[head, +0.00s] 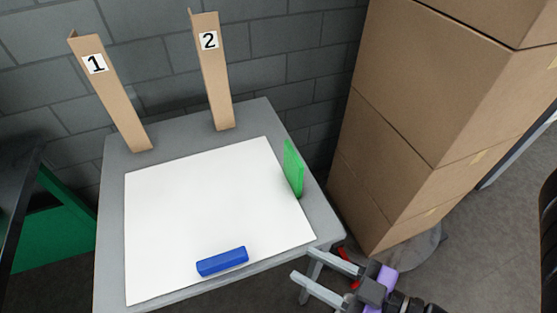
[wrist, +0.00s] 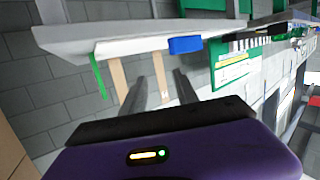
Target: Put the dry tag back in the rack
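My gripper (head: 303,264) is at the lower right in the head view, beyond the table's front right corner. Its two fingers are apart with nothing between them; they also show in the wrist view (wrist: 168,64). A blue block (head: 222,261) lies at the front edge of a white sheet on the grey table (head: 180,142), left of my gripper. It also shows in the wrist view (wrist: 185,45). A thin green panel (head: 293,168) stands upright at the table's right side. I cannot make out which thing is the tag or the rack.
Cardboard posts marked 1 (head: 120,100) and 2 (head: 215,85) stand at the table's back. Stacked cardboard boxes (head: 420,110) rise to the right. A small red thing (head: 342,254) shows partly behind my gripper. The white sheet's (head: 205,205) middle is clear.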

